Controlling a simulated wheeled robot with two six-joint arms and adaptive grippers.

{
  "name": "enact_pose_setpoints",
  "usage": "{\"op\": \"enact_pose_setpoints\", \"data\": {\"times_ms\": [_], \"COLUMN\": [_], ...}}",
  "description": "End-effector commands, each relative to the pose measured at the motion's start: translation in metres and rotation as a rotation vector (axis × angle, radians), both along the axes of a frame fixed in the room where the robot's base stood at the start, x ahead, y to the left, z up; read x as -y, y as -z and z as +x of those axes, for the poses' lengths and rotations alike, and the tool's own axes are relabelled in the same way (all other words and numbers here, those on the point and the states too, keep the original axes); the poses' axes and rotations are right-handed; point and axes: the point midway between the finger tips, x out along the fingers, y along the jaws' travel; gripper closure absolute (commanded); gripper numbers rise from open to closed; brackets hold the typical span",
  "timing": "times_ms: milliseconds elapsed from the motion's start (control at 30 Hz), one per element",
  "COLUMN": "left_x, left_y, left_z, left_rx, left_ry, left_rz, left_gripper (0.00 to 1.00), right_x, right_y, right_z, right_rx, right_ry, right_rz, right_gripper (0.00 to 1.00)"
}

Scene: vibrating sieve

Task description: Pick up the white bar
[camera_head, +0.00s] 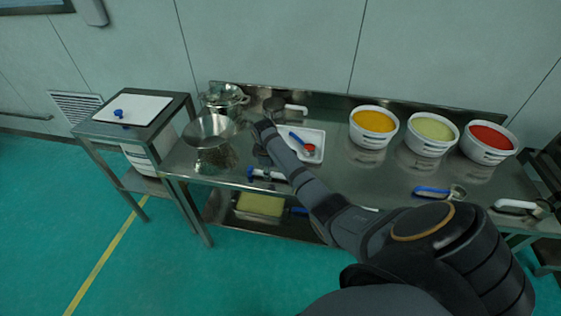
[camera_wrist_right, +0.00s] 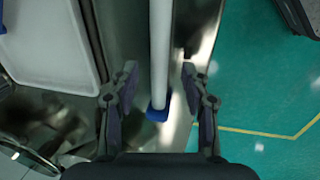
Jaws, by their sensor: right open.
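The white bar (camera_head: 277,176) lies near the front edge of the steel table in the head view, with a blue end at its left. My right forearm hides part of its length. In the right wrist view the white bar (camera_wrist_right: 160,45) runs down between the fingers of my right gripper (camera_wrist_right: 160,82), its blue end just past the fingertips. The right gripper is open, with one finger on each side of the bar and a gap on both sides. In the head view my right gripper (camera_head: 263,150) shows small and dark above the bar. My left gripper is not in view.
A white tray (camera_head: 316,136) with a red-filled scoop lies just behind my forearm; the tray also shows in the right wrist view (camera_wrist_right: 93,45). A metal bowl (camera_head: 212,131) stands at left. Tubs of orange, yellow-green and red material stand at the back right.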

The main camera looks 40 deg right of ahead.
Motion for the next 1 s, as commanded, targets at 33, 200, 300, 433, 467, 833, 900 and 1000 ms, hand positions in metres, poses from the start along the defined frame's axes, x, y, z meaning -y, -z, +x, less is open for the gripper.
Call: {"op": "enact_pose_setpoints", "data": {"times_ms": [33, 200, 300, 433, 467, 833, 900, 1000], "left_x": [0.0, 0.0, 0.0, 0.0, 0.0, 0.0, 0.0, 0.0], "left_y": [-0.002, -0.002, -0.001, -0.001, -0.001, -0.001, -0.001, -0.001], "left_z": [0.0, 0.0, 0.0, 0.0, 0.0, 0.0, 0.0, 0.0], "left_rx": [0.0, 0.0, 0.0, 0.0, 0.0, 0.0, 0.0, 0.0], "left_ry": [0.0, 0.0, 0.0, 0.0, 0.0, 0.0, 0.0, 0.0], "left_rz": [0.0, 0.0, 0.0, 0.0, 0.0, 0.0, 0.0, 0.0], "left_gripper": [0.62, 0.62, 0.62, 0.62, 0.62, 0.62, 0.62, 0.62], "right_x": [0.001, 0.003, 0.003, 0.003, 0.003, 0.003, 0.003, 0.003], "right_y": [0.007, 0.022, 0.023, 0.023, 0.023, 0.023, 0.023, 0.022], "right_z": [0.0, 0.003, 0.003, 0.003, 0.003, 0.003, 0.003, 0.003], "right_rx": [-0.002, 0.002, 0.002, 0.002, 0.002, 0.002, 0.002, 0.002], "right_ry": [0.0, 0.0, 0.0, 0.0, 0.0, 0.0, 0.0, 0.0], "right_rz": [0.001, -0.001, -0.001, -0.001, -0.001, -0.001, -0.001, -0.001], "right_gripper": [0.53, 0.53, 0.53, 0.59, 0.63, 1.0, 1.0, 1.0]}}
